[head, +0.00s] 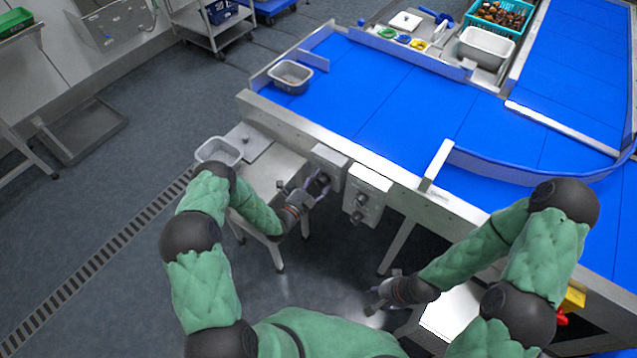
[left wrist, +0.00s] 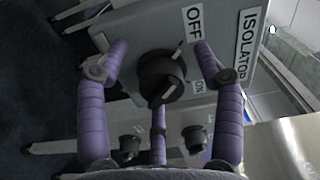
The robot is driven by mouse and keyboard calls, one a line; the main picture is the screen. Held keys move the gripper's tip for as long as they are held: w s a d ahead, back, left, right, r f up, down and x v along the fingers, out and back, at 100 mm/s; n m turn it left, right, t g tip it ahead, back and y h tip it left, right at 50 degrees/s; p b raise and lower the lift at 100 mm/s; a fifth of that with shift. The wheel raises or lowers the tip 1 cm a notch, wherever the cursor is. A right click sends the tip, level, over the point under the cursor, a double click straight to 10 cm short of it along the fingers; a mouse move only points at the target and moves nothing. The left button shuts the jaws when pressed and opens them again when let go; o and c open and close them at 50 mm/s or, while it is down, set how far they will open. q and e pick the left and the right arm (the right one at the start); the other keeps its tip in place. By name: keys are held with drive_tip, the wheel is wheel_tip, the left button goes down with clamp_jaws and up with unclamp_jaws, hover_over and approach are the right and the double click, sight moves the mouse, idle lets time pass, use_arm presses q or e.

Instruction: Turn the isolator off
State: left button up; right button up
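The isolator (head: 329,160) is a grey box on the side of the blue conveyor. In the left wrist view its face (left wrist: 225,75) carries the labels OFF, ON and ISOLATOR. Its black rotary knob (left wrist: 162,77) has a pale mark on it; I cannot tell for certain which label it points to. My left gripper (left wrist: 160,55) is at the isolator, its purple fingers spread on both sides of the knob, with a third finger below; no clear grip shows. It also shows in the head view (head: 311,190). My right gripper (head: 376,294) is low, away from the isolator, fingers apart and empty.
A second control box (head: 367,194) with black knobs sits just right of the isolator. The blue conveyor (head: 400,95) runs behind. A steel side table (head: 270,170) with a grey tub (head: 218,151) stands left. A grey tub (head: 291,77) sits on the belt's left end.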

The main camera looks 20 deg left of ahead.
use_arm(q)
drive_tip(key=shift+s+d+f, duration=0.1)
drive_tip(key=shift+s+d, duration=0.05)
drive_tip(key=shift+d, duration=0.05)
drive_tip(key=shift+s, duration=0.1)
drive_tip(key=shift+s+a+f, duration=0.1)
drive_tip(key=shift+s, duration=0.2)
drive_tip(key=v, duration=1.1)
drive_tip(key=shift+a, duration=0.15)
